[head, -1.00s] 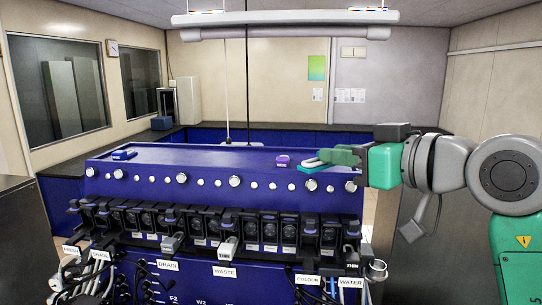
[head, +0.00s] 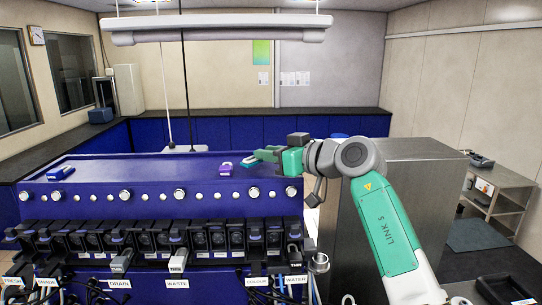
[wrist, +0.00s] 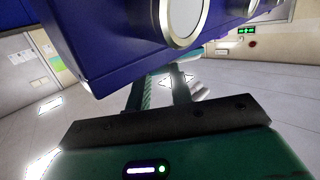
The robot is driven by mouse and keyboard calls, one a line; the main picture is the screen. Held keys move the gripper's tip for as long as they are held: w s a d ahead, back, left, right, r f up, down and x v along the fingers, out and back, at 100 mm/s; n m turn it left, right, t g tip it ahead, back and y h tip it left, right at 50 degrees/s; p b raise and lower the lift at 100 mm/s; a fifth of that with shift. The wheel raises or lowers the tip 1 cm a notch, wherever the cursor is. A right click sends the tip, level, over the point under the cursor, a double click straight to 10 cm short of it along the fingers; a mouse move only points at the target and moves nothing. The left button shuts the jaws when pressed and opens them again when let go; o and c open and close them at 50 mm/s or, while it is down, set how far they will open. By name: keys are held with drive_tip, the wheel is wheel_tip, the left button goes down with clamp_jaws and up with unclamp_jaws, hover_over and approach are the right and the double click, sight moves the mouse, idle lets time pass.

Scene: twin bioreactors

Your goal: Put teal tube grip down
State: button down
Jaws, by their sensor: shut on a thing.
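The teal tube grip (head: 248,163), teal with a white part, is at the tip of my gripper (head: 260,156) in the head view, over the right part of the blue console top. My gripper is shut on it. I cannot tell from the head view whether the grip touches the surface. In the wrist view my gripper's two dark fingers (wrist: 160,92) point away from the camera, with a pale and teal-striped part between them; the grip's far end is not clear there.
A purple grip (head: 225,169) lies just left of the teal one. A blue grip (head: 60,172) lies at the console's far left. The blue console (head: 140,172) has round silver knobs along its front, and its top between the grips is clear. A steel cabinet (head: 410,160) stands to the right.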

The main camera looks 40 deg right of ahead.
drive_tip(key=shift+f, duration=0.9)
drive_tip(key=c, duration=1.2)
unclamp_jaws()
drive_tip(key=shift+f, duration=0.15)
drive_tip(key=shift+c, duration=0.2)
drive_tip(key=b+v, duration=0.4)
drive_tip(key=v, duration=0.8)
